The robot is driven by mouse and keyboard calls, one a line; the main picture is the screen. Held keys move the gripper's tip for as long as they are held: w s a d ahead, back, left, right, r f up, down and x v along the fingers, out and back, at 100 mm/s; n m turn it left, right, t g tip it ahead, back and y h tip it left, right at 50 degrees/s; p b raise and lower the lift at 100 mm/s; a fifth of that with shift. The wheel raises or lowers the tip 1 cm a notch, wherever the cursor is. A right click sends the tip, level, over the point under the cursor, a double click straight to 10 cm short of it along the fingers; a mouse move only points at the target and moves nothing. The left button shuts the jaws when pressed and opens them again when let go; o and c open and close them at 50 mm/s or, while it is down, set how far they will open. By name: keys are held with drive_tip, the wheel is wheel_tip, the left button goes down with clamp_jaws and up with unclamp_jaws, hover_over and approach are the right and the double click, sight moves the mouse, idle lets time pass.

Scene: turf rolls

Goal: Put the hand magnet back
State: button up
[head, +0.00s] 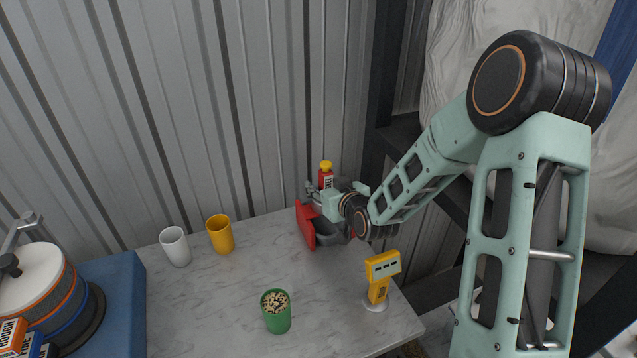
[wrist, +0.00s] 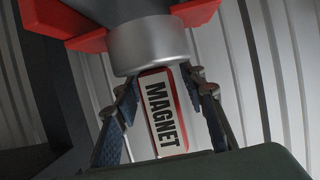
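The hand magnet (wrist: 162,112) shows in the wrist view as a red handle with a white MAGNET label and a broad silver head (wrist: 148,42). In the head view its red, labelled handle with a yellow top (head: 326,175) stands upright at the back of the table. My gripper (head: 318,197) is at the handle, and in the wrist view its two fingers (wrist: 165,88) close on both sides of it below the silver head. The grey holder with red ends (head: 305,226) lies just under my gripper. The silver head is at the holder; whether it rests there is hidden.
A white cup (head: 175,247) and a yellow cup (head: 220,235) stand at the left of the marble table (head: 200,310). A green cup of pellets (head: 276,312) and a yellow meter on a stand (head: 380,278) stand nearer. A corrugated wall (head: 180,120) rises behind.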

drive_tip(key=shift+b+v, duration=0.3)
drive_tip(key=shift+v, duration=2.1)
drive_tip(key=shift+a, duration=0.1)
